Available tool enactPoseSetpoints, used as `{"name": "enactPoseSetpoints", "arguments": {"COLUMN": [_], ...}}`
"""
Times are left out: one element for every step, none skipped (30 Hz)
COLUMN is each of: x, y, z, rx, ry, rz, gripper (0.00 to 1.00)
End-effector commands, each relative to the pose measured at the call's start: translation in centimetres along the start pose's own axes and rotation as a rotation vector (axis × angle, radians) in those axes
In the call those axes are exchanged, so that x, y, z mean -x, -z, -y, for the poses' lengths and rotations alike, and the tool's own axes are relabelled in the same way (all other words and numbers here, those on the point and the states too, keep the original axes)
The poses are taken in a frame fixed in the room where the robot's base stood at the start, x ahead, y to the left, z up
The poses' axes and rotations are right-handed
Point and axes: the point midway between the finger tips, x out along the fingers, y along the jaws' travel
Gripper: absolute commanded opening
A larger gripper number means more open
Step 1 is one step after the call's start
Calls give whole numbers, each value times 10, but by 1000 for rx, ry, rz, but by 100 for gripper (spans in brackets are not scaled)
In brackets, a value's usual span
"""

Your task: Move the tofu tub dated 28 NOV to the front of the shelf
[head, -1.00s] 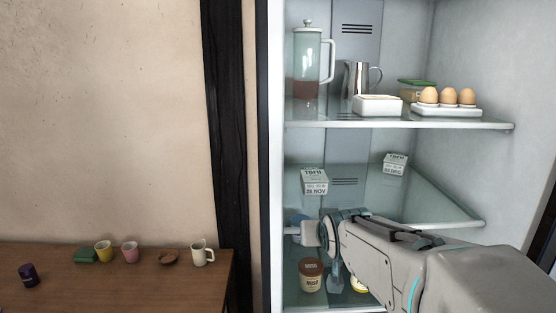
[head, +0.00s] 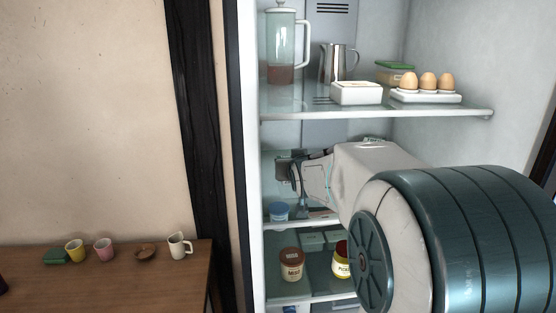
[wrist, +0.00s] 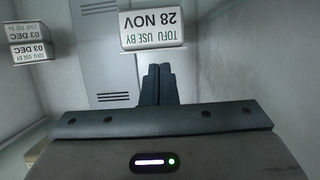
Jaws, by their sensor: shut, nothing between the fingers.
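The tofu tub dated 28 NOV (wrist: 152,28) shows upside down at the top of the wrist view, just beyond my fingertips. My gripper (wrist: 158,72) is shut and empty, its fingers together. I cannot tell whether they touch the tub. In the head view my gripper (head: 285,172) is inside the fridge above the middle shelf, and my arm hides the 28 NOV tub. A tofu tub dated 03 DEC (wrist: 30,50) is at the left of the wrist view. In the head view only a sliver of it (head: 375,140) shows above my arm.
A blue-lidded tub (head: 279,212) stands near the middle shelf's front left. The upper shelf (head: 380,110) holds a glass press (head: 281,45), metal jug, butter dish and eggs. A miso tub (head: 291,265) and a yellow jar (head: 341,262) stand below. A wooden table (head: 120,275) is outside, left.

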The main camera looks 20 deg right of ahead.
Motion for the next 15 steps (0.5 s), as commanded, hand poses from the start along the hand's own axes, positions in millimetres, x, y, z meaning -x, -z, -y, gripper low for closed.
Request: {"name": "enactPoseSetpoints", "arguments": {"x": [-8, -13, -19, -23, -28, -33, -37, -41, -46, -45, -45, -48, -48, -48, -49], "y": [4, 5, 7, 9, 11, 13, 14, 16, 17, 13, 10, 2, 1, 0, 0], "z": [0, 0, 0, 0, 0, 0, 0, 0, 1, 1, 1, 0, 0, 0, 0], "rx": [0, 0, -1, -1, -1, -1, -1, -1, -1, -1, 0, 0, 0, 0, 0], "ry": [0, 0, 0, 0, 0, 1, 1, 1, 1, 2, 1, 0, 0, 1, 1], "rz": [3, 4, 3, 4, 3, 3, 3, 3, 3, 6, 6, 2, 1, 0, 0], "gripper": [0, 0, 0, 0, 0, 0, 0, 0, 0, 0, 0, 0, 0, 0, 0]}}
